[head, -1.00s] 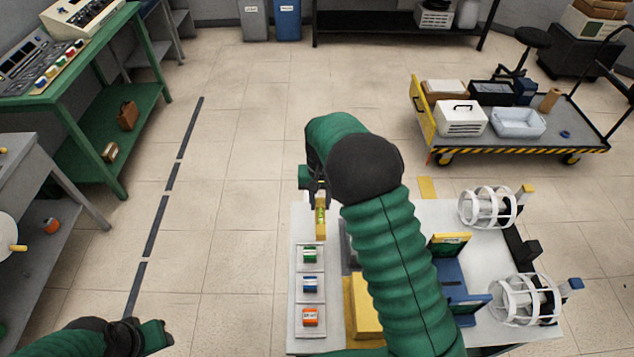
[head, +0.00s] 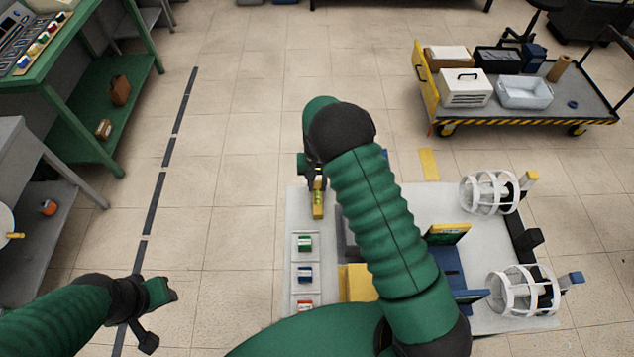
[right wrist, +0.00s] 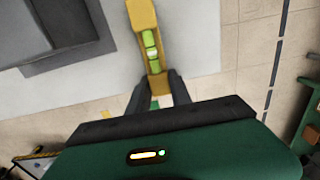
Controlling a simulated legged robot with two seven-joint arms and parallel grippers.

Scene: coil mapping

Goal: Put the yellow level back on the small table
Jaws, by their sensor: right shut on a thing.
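The yellow level (head: 318,206) has a green vial and is over the far left corner of the small white table (head: 408,203). My right gripper (head: 317,184) is shut on one end of it. In the right wrist view the level (right wrist: 143,17) runs out from between my right fingers (right wrist: 156,88), over the white top. I cannot tell whether it touches the top. My left gripper (head: 160,292) is over the floor at the lower left, away from the table; its fingers do not show clearly.
Green, blue and orange labelled blocks (head: 304,243) stand in a row on the table's left side. A yellow block (head: 358,283), blue holders (head: 447,262) and two white cages (head: 488,192) are also on it. A loaded cart (head: 590,103) stands behind right. Floor left of the table is clear.

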